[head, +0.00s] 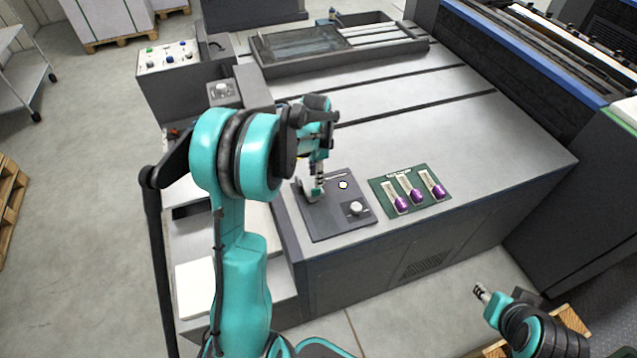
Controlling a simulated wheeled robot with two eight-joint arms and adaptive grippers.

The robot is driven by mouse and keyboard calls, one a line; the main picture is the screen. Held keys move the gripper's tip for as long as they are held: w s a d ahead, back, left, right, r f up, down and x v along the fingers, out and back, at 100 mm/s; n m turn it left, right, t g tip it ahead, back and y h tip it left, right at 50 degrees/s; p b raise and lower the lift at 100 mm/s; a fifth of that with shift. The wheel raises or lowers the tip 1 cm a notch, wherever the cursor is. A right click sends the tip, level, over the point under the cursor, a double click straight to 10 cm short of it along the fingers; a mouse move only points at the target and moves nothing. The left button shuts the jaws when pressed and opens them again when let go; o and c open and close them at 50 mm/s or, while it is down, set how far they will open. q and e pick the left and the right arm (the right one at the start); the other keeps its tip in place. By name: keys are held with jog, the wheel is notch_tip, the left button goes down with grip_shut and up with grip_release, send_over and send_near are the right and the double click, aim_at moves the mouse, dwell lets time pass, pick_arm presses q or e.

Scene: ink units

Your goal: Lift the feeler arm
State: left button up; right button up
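A dark plate (335,222) lies on the front left of the grey machine top. A thin light bar (336,176), which looks like the feeler arm, shows near the plate's far edge beside my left gripper. A small white round part (343,185) and a pale knob (356,208) are on the plate. My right gripper (481,290) is at the lower right, over the floor, away from the machine.
A green mat (431,205) with several purple-ended pieces lies right of the plate. A control box (168,56) and a dark framed tray (262,62) stand farther back. A tall dark machine (500,85) borders the right. The middle of the grey top is clear.

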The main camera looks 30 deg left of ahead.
aim_at(312, 187)
pick_arm(q)
notch_tip(312, 187, down, 7)
jog(key=shift+f+b, duration=0.2)
jog(key=shift+b, duration=0.8)
grip_shut()
